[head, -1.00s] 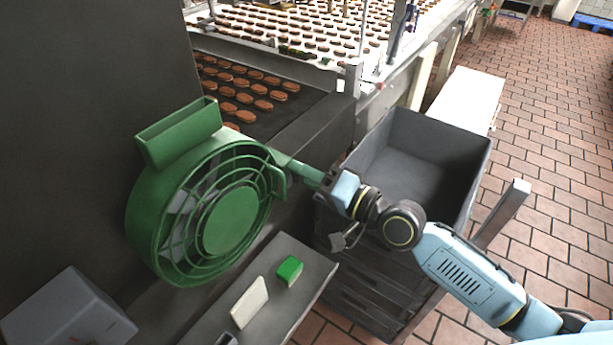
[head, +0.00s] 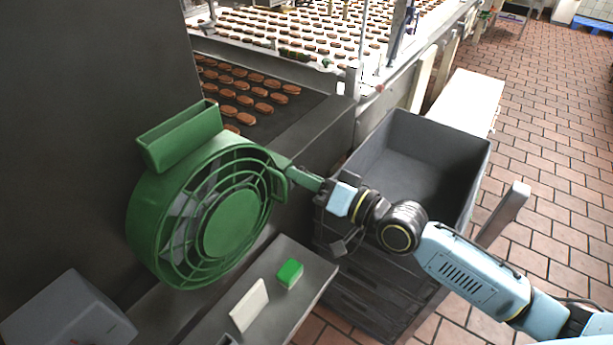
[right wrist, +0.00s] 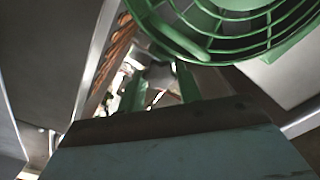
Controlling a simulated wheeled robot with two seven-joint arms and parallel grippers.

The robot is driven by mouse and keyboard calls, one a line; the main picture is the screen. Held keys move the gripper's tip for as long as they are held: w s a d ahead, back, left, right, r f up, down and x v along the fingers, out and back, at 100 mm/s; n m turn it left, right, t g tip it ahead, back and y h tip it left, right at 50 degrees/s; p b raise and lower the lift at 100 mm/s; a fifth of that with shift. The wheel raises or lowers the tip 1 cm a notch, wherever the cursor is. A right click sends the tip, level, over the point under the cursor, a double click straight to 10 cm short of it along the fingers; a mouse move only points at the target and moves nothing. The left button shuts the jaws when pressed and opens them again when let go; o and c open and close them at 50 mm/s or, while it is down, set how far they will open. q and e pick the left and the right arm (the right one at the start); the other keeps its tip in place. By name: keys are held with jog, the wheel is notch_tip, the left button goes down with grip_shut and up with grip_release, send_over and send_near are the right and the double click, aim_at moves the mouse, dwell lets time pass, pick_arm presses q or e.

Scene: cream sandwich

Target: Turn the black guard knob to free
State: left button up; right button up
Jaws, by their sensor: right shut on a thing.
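The green round fan (head: 232,222) with its ringed guard stands at the left in the head view. Part of its guard also shows at the top of the right wrist view (right wrist: 225,28). My right gripper (head: 288,172) reaches its green fingers to the fan's upper right rim. In the right wrist view, the fingers (right wrist: 158,78) are on either side of a small dark piece (right wrist: 158,74), probably the black guard knob, and are shut on it. The knob is hidden in the head view, and its turn angle cannot be told. My left gripper is out of view.
A shelf (head: 262,322) below the fan holds a green block (head: 289,272) and a white slab (head: 249,305). A grey bin (head: 440,150) stands just behind my right wrist. A conveyor (head: 290,110) with brown biscuits runs behind. A grey box (head: 68,312) is at lower left.

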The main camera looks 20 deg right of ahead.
jog(key=shift+s+a+f, duration=0.1)
jog(key=shift+s+f, duration=0.05)
jog(key=shift+f, duration=0.05)
jog(key=o, duration=0.7)
jog(key=shift+o, duration=1.4)
jog(key=shift+r, duration=0.1)
jog(key=b+v, duration=0.1)
jog(key=v, duration=1.2)
